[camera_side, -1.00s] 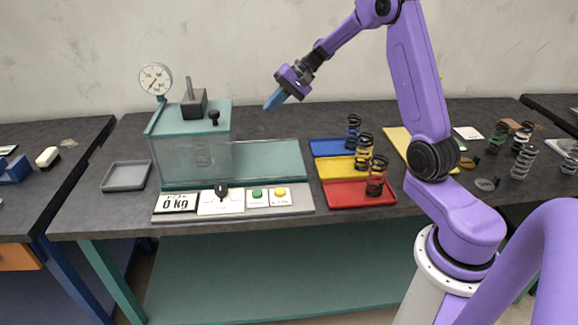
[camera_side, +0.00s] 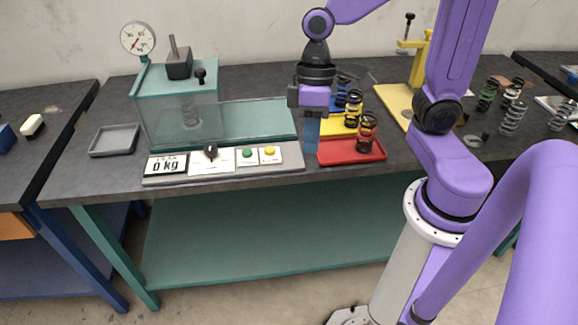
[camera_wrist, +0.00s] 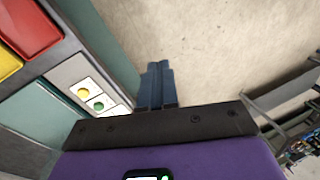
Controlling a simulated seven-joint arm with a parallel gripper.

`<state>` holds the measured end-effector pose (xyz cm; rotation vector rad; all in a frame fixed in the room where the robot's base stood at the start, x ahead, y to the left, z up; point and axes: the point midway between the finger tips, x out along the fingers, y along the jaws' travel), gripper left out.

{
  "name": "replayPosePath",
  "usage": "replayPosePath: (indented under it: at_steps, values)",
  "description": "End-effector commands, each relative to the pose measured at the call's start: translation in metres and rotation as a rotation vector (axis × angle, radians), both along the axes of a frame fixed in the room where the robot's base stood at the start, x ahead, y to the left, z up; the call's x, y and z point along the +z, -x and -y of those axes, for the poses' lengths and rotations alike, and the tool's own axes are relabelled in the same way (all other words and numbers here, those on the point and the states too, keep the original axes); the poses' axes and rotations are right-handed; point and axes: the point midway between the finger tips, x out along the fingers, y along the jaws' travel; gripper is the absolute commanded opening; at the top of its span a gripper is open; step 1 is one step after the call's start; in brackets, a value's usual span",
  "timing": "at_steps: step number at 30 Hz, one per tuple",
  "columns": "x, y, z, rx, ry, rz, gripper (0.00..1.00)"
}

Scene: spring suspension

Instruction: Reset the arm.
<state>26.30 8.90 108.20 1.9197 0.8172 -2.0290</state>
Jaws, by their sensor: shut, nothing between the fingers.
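My gripper (camera_side: 312,135) points straight down in the side view, near the front of the dark table between the control panel and the red tray. Its blue fingers are together with nothing between them. In the wrist view the closed blue fingertips (camera_wrist: 157,72) show at centre, with the pale floor beyond them. The arm is bent, with the wrist hanging below the forearm.
A red tray (camera_side: 340,155) with a dark spring (camera_side: 366,133) is just right of the gripper. The control panel (camera_side: 225,165) and the teal-topped test chamber (camera_side: 165,115) are left. A yellow stand (camera_side: 418,70) is at back right. A grey tray (camera_side: 115,140) lies far left.

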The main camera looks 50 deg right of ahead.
Motion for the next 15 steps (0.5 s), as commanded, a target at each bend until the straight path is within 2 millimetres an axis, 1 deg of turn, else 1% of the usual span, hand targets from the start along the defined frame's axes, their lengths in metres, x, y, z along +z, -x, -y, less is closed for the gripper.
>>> replayPosePath:
  at_steps: [1, 6, 10, 15]
  values:
    - [0.0, 0.016, 0.002, 0.067, 0.02, 0.019, 0.0]
    - [-0.004, 0.059, 0.014, 0.271, 0.086, 0.085, 0.0]
    - [-0.007, 0.082, 0.025, 0.4, 0.12, 0.135, 0.0]
    - [-0.009, 0.096, 0.034, 0.5, 0.143, 0.177, 0.0]
